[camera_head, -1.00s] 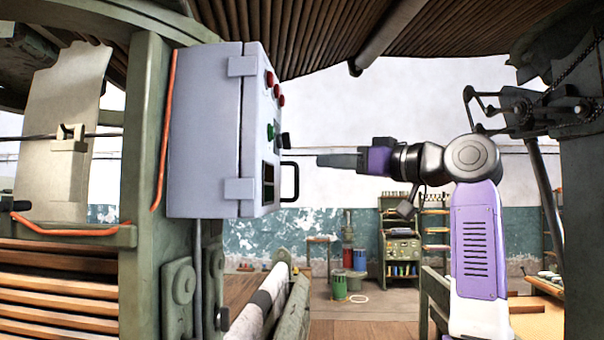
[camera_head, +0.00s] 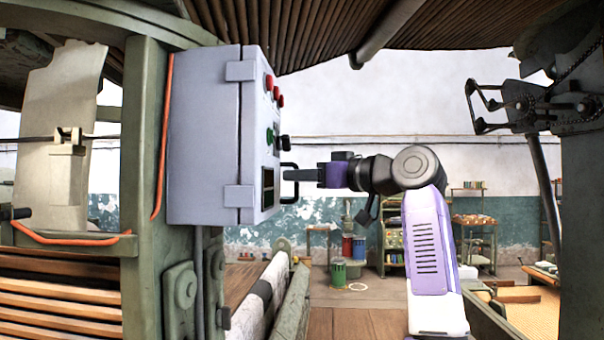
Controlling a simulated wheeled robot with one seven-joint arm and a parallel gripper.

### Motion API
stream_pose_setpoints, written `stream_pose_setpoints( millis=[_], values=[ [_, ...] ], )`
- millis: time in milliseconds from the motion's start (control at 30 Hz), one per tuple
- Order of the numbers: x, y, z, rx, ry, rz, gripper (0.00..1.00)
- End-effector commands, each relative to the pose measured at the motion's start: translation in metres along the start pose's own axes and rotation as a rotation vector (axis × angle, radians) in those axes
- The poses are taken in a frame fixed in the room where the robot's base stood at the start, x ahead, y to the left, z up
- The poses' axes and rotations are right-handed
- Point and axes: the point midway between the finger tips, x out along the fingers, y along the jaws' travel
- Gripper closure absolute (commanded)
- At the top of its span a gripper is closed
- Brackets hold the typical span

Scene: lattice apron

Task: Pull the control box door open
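The control box (camera_head: 204,140) is a pale grey-lilac cabinet fixed to a green post. Its door (camera_head: 258,150) faces right, looks closed, and carries red and green buttons and a black knob. A black D-shaped handle (camera_head: 294,168) sticks out from the door's lower part. My gripper (camera_head: 288,174) is level with the handle, its dark fingers pointing left and overlapping the handle in the picture. The fingers show side-on, so I cannot tell whether they are apart or whether they touch the handle.
A green post (camera_head: 143,140) with an orange cable stands left of the box. A roller and rail (camera_head: 292,305) run below it. A dark chain mechanism (camera_head: 540,105) hangs at the upper right. The space right of the door holds only my arm.

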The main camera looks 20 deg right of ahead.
Motion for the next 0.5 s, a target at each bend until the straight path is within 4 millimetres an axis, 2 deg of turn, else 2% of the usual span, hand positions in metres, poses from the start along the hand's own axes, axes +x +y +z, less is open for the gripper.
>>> stream_pose_setpoints(
  millis=[133, 300, 500],
  values=[
    [0.0, -0.0002, 0.0003, 0.0, 0.0, 0.0, 0.7],
    [-0.0002, -0.0002, 0.0002, 0.0, 0.0, 0.0, 1.0],
    [-0.0003, -0.0002, 0.0, 0.0, 0.0, 0.0, 1.0]
  ],
)
